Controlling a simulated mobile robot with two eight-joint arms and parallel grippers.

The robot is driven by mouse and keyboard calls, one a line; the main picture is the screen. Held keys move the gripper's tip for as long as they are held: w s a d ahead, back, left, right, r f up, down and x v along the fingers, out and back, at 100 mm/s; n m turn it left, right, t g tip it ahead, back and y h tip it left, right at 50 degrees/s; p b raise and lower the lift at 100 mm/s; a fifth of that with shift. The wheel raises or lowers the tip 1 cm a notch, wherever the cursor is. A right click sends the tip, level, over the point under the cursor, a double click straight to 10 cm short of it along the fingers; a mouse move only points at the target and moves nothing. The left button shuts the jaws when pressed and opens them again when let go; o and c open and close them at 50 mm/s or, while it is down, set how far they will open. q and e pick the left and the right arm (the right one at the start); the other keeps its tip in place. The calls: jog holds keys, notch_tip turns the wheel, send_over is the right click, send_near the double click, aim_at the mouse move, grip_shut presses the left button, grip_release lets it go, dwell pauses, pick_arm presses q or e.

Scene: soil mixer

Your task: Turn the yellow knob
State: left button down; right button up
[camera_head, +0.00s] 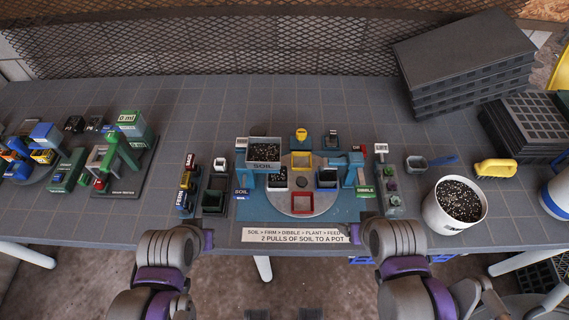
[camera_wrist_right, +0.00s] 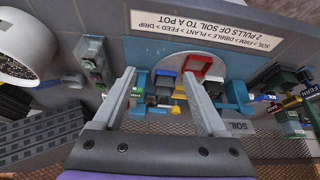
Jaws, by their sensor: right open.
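A small yellow knob-like piece (camera_head: 301,134) sits on a blue block at the back of the round grey turntable (camera_head: 323,197). The turntable carries small square pots, including a yellow one (camera_head: 301,160) and a red one (camera_head: 302,202). In the right wrist view, my right gripper (camera_wrist_right: 160,88) is open and empty, its two fingers spread, with the upside-down station beyond them. Yellow bits show past the fingers there, but I cannot tell which is the knob. My left arm (camera_head: 170,245) comes in at the lower left; its fingers are not in view.
A soil hopper (camera_head: 264,152) stands at the turntable's left. A green machine (camera_head: 131,140) is at the left. The table behind the station is clear.

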jog(key=w+a+r+n, duration=0.15)
jog(key=w+r, duration=0.25)
jog(key=w, duration=0.5)
jog(key=n+g+y+b, duration=0.1)
jog(key=n+g+y, duration=0.15)
jog(key=n, duration=0.45)
send_over(302, 133)
jog(key=s+d, duration=0.3)
notch_tip(302, 133, down, 5)
jog(key=shift+y, duration=0.25)
jog(key=x, duration=1)
jog(key=shift+w+f, duration=0.2)
jog(key=shift+f, duration=0.1)
jog(key=shift+t, duration=0.25)
grip_shut()
